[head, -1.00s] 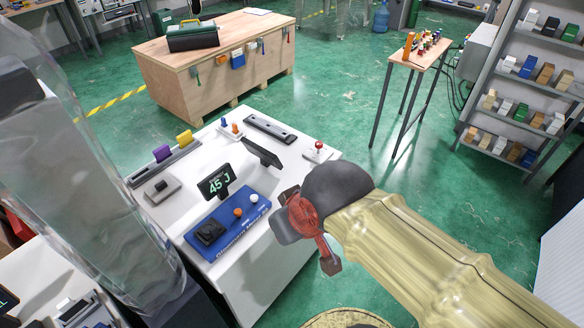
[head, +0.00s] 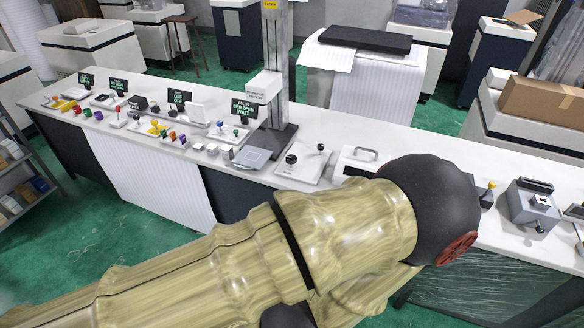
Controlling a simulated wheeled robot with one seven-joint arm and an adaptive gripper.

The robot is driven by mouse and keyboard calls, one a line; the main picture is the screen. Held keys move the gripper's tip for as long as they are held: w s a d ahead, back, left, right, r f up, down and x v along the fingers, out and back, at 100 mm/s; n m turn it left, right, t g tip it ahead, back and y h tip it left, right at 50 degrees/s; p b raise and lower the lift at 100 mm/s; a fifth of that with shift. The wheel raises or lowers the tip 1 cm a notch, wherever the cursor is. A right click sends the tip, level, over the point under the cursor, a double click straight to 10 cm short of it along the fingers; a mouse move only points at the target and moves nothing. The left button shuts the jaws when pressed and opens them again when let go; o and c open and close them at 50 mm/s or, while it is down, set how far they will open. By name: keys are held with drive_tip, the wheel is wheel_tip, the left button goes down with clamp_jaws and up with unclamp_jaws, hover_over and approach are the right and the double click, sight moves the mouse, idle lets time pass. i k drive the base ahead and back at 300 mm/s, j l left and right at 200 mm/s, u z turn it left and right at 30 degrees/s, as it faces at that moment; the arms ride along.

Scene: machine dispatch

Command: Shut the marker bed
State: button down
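A small dark sign (head: 240,108) on the long white bench reads roughly "BED OPEN" and "WAIT". Beside it stands a tall grey column (head: 277,60) with a white box-shaped head (head: 264,88). A grey flat unit (head: 254,157) lies low in front of the column, and may be the marker bed; I cannot tell for sure how far it is open. My arm crosses the lower picture from the left, ending in view at a black rounded joint with a red disc. My gripper's fingers do not show.
The bench (head: 440,160) also carries a plate with black knobs (head: 305,163), a grey box (head: 531,205) and several small controls and signs to the left. A cardboard box (head: 542,104) sits behind at right. Green floor is free at left.

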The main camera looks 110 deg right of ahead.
sight(250, 158)
drive_tip(key=z, duration=3.45)
drive_tip(key=l+u, duration=0.25)
drive_tip(key=l, duration=1.5)
